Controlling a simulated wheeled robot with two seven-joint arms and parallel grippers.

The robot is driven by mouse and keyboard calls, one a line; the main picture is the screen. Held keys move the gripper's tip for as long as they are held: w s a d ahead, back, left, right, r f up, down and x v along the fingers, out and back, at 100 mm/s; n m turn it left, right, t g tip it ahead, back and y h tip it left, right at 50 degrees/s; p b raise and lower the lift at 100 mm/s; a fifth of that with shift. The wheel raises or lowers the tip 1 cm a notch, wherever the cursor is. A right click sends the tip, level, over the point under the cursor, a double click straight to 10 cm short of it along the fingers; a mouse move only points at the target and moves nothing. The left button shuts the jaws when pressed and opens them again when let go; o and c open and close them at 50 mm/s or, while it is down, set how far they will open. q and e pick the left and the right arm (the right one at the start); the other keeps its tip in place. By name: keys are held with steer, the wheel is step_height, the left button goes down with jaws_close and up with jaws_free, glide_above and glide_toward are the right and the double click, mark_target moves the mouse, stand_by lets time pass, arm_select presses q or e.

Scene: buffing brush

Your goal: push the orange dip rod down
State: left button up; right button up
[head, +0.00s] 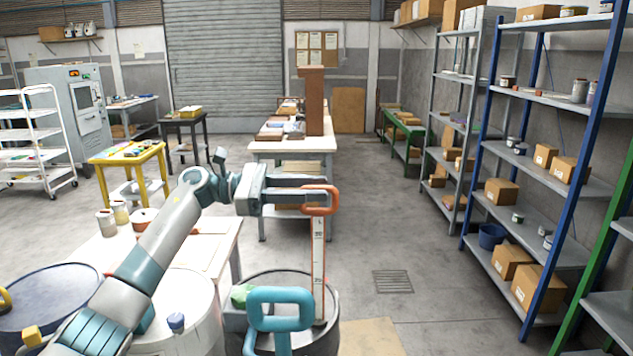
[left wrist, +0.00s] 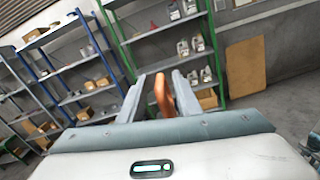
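The orange dip rod has a looped orange handle (head: 334,200) on top of a pale, marked strip (head: 318,265). It stands upright in the open drum (head: 262,341) in the head view. My left gripper (head: 318,190) reaches in from the left at the handle's height. In the left wrist view, the orange handle (left wrist: 163,95) shows between the two fingers of my left gripper (left wrist: 160,90). The fingers are apart, with a gap on the handle's left side. The rod's lower end is hidden in the drum. My right gripper is not in view.
A teal looped handle (head: 280,295) rises in front of the drum, close to the rod. A dark-blue-topped drum (head: 45,290) and a pale drum (head: 190,300) stand to the left. Shelves (head: 545,100) line the right wall. The floor right of the drum is mostly clear.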

arm_select(q)
steer(key=shift+d, duration=0.55)
jaws_close()
